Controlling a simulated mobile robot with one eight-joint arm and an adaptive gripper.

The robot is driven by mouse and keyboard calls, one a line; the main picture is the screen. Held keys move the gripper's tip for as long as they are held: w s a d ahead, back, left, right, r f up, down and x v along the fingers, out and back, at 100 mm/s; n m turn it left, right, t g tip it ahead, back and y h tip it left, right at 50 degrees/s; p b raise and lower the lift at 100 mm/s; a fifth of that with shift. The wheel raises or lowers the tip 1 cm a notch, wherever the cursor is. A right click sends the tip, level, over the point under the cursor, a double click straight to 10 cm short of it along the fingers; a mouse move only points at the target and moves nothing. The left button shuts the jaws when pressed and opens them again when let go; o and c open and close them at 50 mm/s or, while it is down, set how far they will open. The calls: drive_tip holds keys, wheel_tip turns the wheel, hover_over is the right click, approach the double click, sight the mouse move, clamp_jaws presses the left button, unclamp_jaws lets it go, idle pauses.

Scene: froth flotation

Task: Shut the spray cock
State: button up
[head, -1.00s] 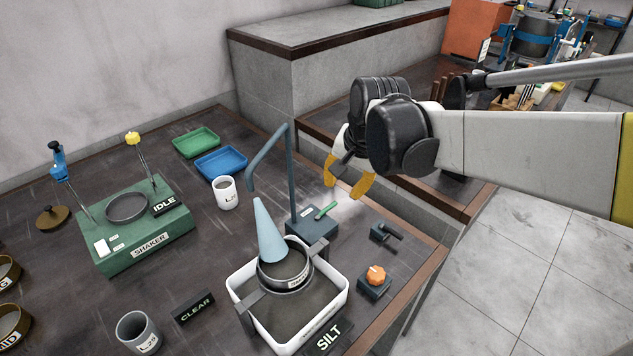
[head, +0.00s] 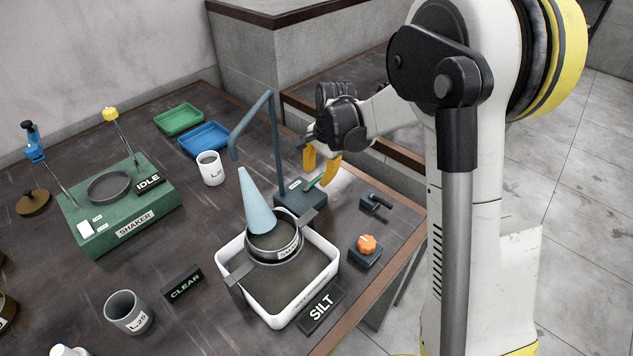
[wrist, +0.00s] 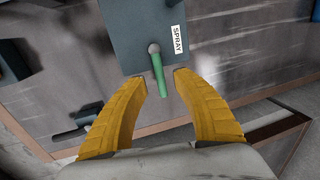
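The spray cock is a green lever (wrist: 159,76) on a blue-grey box (head: 292,202), whose SPRAY label (wrist: 178,40) shows in the wrist view. The lever also shows in the head view (head: 315,181), pointing off the box toward my gripper. A pale blue spray cone (head: 257,205) comes down from the bent pipe (head: 277,140) into the sieve (head: 274,244). My gripper (wrist: 161,82) is open, its yellow fingertips on either side of the lever's free end with gaps showing. In the wrist view its height above the lever is hard to tell.
A white tub (head: 331,266) with the sieve over it stands in front of the box. A black-handled valve (head: 375,202) and an orange knob (head: 367,244) sit to the right. The SILT sign (head: 322,307) is near the table edge. A white cup (head: 210,168) stands left of the pipe.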

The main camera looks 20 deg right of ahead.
drive_tip(key=shift+w+a+f, duration=0.1)
drive_tip(key=shift+w+f, duration=0.1)
drive_tip(key=shift+f, duration=0.8)
drive_tip(key=shift+c, duration=0.5)
drive_tip(key=shift+s, duration=0.1)
clamp_jaws()
